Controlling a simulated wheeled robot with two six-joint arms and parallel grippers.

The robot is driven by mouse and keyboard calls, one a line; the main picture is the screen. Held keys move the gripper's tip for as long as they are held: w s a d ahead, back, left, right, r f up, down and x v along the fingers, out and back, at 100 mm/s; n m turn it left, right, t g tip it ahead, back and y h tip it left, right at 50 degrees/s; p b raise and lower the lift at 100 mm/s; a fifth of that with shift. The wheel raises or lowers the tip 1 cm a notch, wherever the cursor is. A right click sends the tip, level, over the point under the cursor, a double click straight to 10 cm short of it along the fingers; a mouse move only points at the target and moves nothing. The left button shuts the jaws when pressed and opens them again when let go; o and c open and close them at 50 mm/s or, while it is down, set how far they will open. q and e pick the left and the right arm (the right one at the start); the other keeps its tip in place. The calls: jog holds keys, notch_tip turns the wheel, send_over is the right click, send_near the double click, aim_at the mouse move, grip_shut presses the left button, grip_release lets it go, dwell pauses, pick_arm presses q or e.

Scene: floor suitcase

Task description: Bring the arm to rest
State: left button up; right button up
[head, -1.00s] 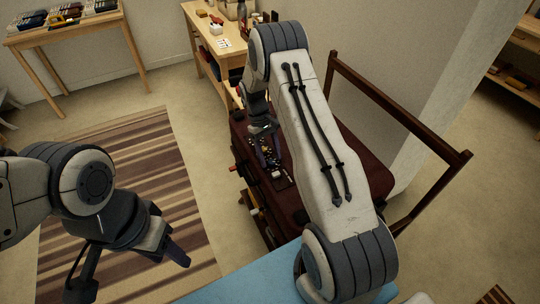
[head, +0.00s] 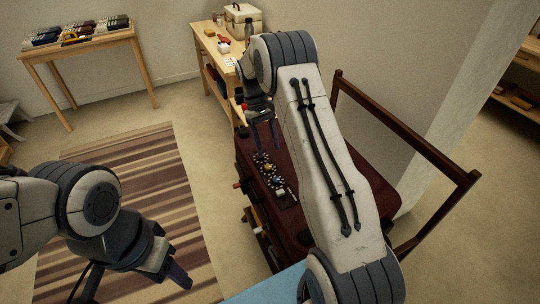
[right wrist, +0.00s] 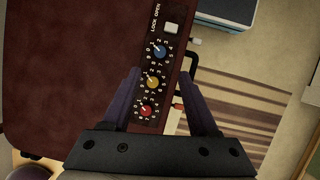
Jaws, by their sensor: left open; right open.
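My right gripper (head: 265,147) is open and empty above the dark red suitcase (head: 305,222). In the right wrist view its two fingers (right wrist: 158,74) stand apart on either side of a black lock panel (right wrist: 175,52). The panel carries a blue dial (right wrist: 159,50), a yellow dial (right wrist: 152,81), a red dial (right wrist: 145,110) and a pale button (right wrist: 172,28) by the words LOCK OPEN. I cannot read the dial settings surely. My left gripper (head: 176,274) is open and empty over the floor at lower left. My right arm hides part of the suitcase.
A dark wooden frame (head: 410,150) rises right of the suitcase, near a pale wall. A wooden bench (head: 213,62) with a case and bottle stands behind. Another table (head: 78,42) stands at far left. The striped rug (head: 135,170) is clear.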

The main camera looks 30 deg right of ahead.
jog(key=shift+r, duration=0.1)
dwell(0.4)
jog(key=s+a+r+n+t, duration=0.1)
jog(key=s+a+r, duration=0.25)
jog(key=a, duration=0.25)
jog(key=s+a+r+n+t+p, duration=0.1)
jog(key=s+a+r, duration=0.25)
jog(key=a, duration=0.25)
jog(key=s+a+r+n+t, duration=0.1)
jog(key=s+a+r, duration=0.25)
jog(key=a, duration=0.25)
jog(key=s+a+r+n, duration=0.1)
jog(key=s+a, duration=0.1)
jog(key=s, duration=0.8)
jog(key=s+a+r+n+t+y, duration=0.1)
jog(key=s+a+n, duration=0.1)
jog(key=s, duration=0.8)
jog(key=shift+s+a+r+y+p, duration=0.2)
jog(key=shift+a+y+p, duration=0.15)
jog(key=shift+a, duration=0.45)
